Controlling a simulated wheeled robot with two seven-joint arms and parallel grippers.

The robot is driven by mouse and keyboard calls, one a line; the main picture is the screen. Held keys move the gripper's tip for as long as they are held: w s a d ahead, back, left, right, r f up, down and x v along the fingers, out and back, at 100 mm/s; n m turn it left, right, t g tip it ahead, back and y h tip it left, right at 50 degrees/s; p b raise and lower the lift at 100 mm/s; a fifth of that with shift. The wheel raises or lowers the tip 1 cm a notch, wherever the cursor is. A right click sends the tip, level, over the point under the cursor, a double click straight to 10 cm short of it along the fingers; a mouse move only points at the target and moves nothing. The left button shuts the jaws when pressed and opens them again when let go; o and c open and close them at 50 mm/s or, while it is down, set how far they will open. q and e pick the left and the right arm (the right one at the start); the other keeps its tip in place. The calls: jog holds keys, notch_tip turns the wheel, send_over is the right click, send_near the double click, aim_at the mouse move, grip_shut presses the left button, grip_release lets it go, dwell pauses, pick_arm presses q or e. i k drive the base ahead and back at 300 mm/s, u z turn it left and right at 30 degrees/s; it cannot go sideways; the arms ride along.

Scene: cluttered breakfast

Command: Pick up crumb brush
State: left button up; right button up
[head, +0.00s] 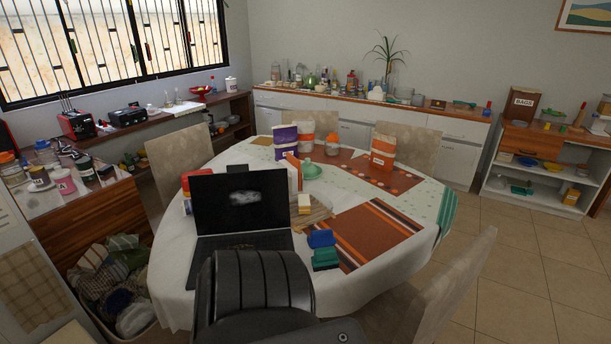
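No thing in the head view is clearly recognisable as a crumb brush. A small blue block-like object (320,238) lies near the table's front edge, right of the laptop. A green block-like object (326,259) lies just in front of it. Either could be a brush, but they are too small to tell. Neither of my grippers is in view. A dark ribbed part, likely of my own body, fills the bottom middle and hides part of the table's front edge.
The round table (345,290) has a white cloth. An open black laptop (240,205) stands at its front left. A striped orange mat (372,232) lies at the right. Boxes, including an orange-white one (383,150), stand behind. A chair (455,285) stands at the front right.

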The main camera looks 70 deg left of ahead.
aim_at(326, 258)
jog(key=u, duration=1.4)
